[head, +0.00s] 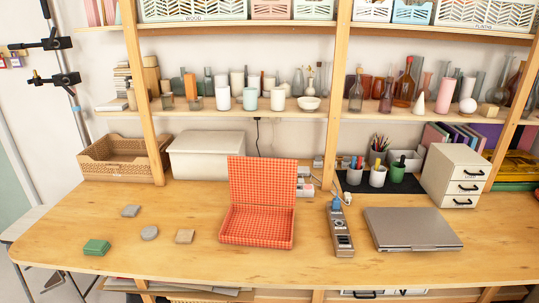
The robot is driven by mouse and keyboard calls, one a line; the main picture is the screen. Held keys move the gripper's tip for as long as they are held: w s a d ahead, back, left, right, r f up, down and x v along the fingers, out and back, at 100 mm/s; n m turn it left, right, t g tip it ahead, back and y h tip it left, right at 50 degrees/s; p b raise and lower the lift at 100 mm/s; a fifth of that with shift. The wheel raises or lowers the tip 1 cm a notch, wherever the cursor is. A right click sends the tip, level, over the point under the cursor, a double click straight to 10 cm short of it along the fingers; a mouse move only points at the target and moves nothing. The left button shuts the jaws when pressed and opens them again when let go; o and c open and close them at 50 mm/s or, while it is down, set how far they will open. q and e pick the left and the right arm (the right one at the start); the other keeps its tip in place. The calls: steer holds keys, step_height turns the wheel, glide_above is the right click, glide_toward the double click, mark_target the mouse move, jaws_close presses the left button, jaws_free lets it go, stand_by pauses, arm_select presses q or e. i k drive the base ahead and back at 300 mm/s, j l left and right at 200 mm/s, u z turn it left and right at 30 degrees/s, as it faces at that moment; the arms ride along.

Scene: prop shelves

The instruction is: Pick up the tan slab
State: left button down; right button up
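The tan slab (185,236) is a small, squarish, flat block. It lies on the wooden table (130,272), left of the open red checkered box (257,240) and apart from it. A round grey slab (149,232) lies just to its left. A grey square slab (130,211) is farther back and to the left. A green slab (96,247) lies near the table's left front edge. Neither my left nor my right gripper shows in the head view.
A grey laptop (413,229), a power strip (340,232) and a white drawer unit (455,177) stand to the right. A wicker basket (113,166) and a white box (206,158) are at the back. The tabletop around the slabs is clear.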

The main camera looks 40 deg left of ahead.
mark_target(183, 237)
steer(key=u, duration=1.8)
steer(key=i+j+z, duration=0.15)
steer(key=i+j, duration=0.05)
steer(key=j, duration=0.05)
